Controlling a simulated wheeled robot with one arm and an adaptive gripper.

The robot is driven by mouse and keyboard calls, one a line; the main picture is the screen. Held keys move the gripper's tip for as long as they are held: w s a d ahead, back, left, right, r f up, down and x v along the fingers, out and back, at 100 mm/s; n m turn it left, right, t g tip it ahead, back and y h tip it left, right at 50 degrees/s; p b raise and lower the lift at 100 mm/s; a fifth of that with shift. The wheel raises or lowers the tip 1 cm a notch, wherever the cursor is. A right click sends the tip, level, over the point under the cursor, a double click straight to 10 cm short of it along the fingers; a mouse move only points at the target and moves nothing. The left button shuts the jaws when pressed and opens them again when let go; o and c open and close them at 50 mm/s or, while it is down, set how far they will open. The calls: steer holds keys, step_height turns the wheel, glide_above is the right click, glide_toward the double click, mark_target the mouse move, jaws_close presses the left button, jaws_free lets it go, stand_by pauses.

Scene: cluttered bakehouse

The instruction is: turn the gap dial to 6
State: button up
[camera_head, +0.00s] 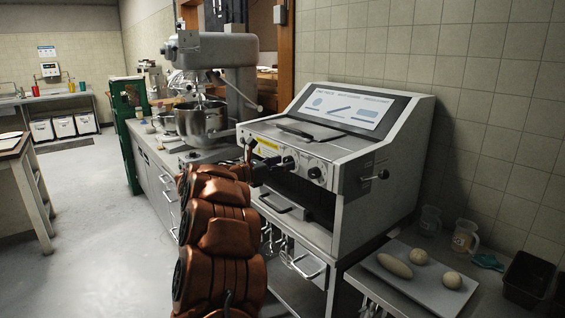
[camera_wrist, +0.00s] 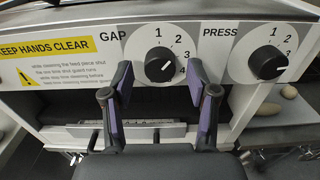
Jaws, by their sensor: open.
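The gap dial (camera_wrist: 160,62) is a round black knob on a pale plate, under the word GAP in the wrist view. Numbers 1 to 4 show around its upper and right side; its lower scale is hidden or out of sight. A short white mark on the knob slants toward the lower right, near 4. My gripper (camera_wrist: 161,74) is open, with one purple-padded finger on each side of the knob's lower part. In the head view my gripper is at the front panel of the grey machine (camera_head: 350,215).
A similar PRESS dial (camera_wrist: 267,62) sits close to the right of my right finger. A yellow warning label (camera_wrist: 47,48) is on the left. A tray (camera_head: 398,283) with dough pieces stands right of the machine. A mixer (camera_head: 205,90) stands behind left. Floor at left is clear.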

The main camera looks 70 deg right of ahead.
steer(key=shift+s+d, duration=0.1)
steer(key=shift+d, duration=0.1)
jaws_close()
stand_by(0.5)
